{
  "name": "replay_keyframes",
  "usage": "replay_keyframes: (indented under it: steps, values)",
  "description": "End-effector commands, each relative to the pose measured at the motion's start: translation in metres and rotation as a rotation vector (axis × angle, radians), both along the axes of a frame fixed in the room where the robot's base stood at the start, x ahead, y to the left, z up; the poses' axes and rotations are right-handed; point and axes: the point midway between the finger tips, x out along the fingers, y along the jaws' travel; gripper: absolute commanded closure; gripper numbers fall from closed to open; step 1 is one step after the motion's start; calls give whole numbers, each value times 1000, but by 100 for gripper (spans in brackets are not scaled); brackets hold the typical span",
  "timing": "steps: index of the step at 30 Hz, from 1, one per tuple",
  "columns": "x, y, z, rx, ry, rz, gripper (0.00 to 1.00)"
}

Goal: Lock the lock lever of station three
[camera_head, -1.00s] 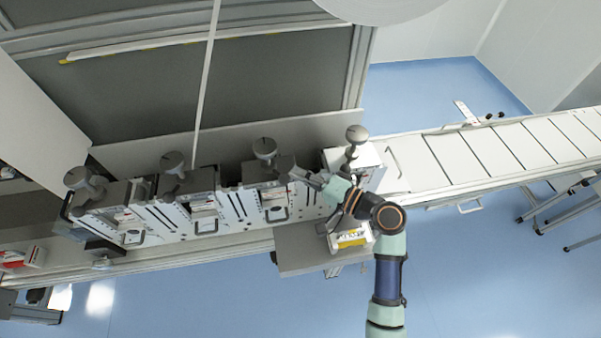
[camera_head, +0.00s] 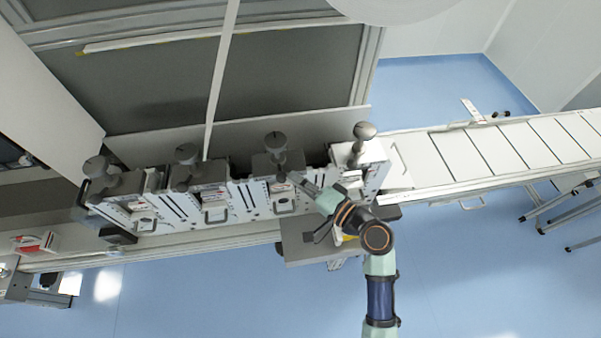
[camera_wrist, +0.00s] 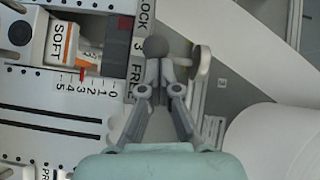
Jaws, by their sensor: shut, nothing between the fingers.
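In the wrist view, the station three label strip (camera_wrist: 138,45) reads LOCK, 3 and FREE. A dark grey ball knob (camera_wrist: 155,47), apparently the lock lever's, is beside the 3, between the LOCK and FREE ends. My gripper (camera_wrist: 160,72) is shut and empty, with its fingertips right at the knob in the picture; I cannot tell whether they touch. The fingers hide the lever below the knob. In the head view, my gripper (camera_head: 294,178) is at the front right of the third station from the left (camera_head: 268,166); the lever is too small to make out there.
Similar stations with dark round knobs stand to the left (camera_head: 200,176) and right (camera_head: 364,131). A white roll (camera_wrist: 275,145) lies right of my gripper in the wrist view. A pale conveyor (camera_head: 470,160) extends right.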

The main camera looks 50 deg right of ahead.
Motion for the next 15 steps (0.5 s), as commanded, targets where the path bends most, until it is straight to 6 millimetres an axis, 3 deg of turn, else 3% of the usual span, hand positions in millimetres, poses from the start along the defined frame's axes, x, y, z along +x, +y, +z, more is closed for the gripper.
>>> replay_keyframes:
  steps: [15]
  values:
    - [20, 37, 0, 0, 0, 3, 100]
